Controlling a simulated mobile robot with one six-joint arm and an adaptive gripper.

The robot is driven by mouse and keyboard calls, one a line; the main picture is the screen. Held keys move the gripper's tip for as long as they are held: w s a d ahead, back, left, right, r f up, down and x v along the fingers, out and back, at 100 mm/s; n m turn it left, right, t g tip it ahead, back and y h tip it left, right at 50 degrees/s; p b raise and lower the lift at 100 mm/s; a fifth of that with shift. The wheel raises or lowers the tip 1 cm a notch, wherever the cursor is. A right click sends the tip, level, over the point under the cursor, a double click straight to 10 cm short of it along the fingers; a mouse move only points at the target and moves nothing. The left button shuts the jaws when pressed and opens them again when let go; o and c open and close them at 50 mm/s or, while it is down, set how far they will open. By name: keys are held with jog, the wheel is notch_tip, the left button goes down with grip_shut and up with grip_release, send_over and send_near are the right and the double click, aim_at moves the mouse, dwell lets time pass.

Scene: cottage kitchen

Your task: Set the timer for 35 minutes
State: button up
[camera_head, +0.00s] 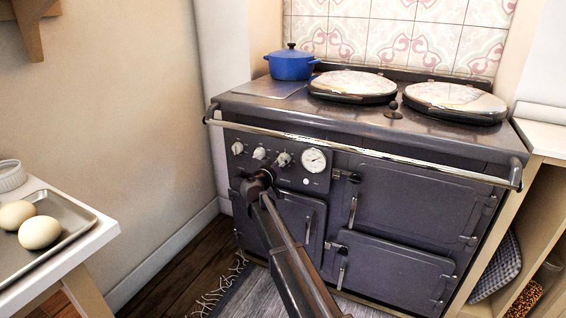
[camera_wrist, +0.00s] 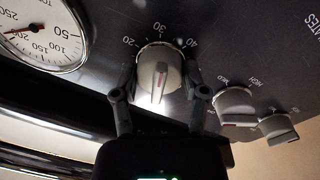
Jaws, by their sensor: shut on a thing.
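The timer knob (camera_wrist: 160,75) is a round silver-grey dial with a raised grip bar, on the stove's dark control panel. It also shows in the head view (camera_head: 283,159), the knob closest to the white gauge. In the wrist view, marks 20, 30 and 40 sit around its top edge. The bar's upper end points close to 30, leaning slightly toward 40. My gripper (camera_wrist: 158,92) has one finger on each side of the knob and is shut on it. In the head view my gripper (camera_head: 268,174) is dark and partly blends with the panel.
Two other knobs (camera_wrist: 235,103) (camera_wrist: 279,129) sit to the right in the wrist view. The gauge (camera_head: 314,160) is beside the timer knob. A chrome rail (camera_head: 350,148) runs above the panel. A table with a tray (camera_head: 75,228) of eggs stands left.

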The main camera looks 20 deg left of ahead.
jog(key=shift+w+m, duration=0.1)
jog(key=shift+m, duration=1.4)
jog(key=o, duration=1.1)
jog(key=shift+o, duration=0.2)
jog(key=shift+s, duration=0.2)
jog(key=s+a, duration=0.1)
jog(key=s, duration=1)
jog(key=shift+s+a, duration=0.3)
jog(key=shift+a, duration=0.05)
